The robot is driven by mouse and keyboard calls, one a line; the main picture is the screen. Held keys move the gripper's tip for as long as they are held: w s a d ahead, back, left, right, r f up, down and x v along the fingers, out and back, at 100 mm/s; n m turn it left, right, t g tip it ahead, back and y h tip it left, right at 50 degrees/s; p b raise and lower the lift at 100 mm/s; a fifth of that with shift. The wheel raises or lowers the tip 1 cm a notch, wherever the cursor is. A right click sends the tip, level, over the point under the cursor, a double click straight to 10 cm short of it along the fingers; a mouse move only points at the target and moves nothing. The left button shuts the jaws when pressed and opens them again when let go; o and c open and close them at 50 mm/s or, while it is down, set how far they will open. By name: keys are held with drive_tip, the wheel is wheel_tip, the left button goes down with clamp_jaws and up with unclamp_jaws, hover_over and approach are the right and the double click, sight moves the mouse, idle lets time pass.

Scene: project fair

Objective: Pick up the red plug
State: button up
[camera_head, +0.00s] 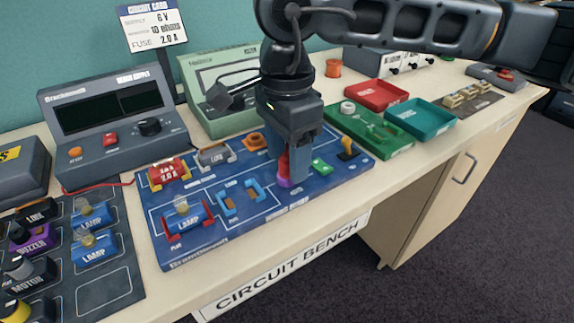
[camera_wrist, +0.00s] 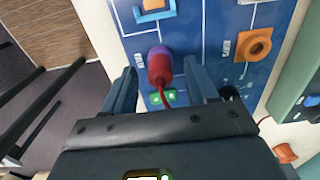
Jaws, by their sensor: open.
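The red plug (camera_wrist: 160,70) is in the wrist view, between the two fingers of my gripper (camera_wrist: 166,88). A red wire runs from it toward the gripper body. The plug stands at a purple ring (camera_wrist: 157,52) on the blue circuit board (camera_wrist: 185,33). In the head view my gripper (camera_head: 288,180) points down over the right part of the board (camera_head: 215,235). The red plug (camera_head: 283,168) shows only partly there, behind a finger, with the purple ring (camera_head: 283,184) at its foot. The fingers are open around the plug, with gaps visible on both sides.
A lamp block (camera_head: 182,215) stands on the board's left. Green, red and teal trays (camera_head: 420,118) lie to the right.

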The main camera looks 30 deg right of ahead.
drive_tip(key=shift+c, duration=0.4)
clamp_jaws()
drive_tip(key=shift+r, duration=0.1)
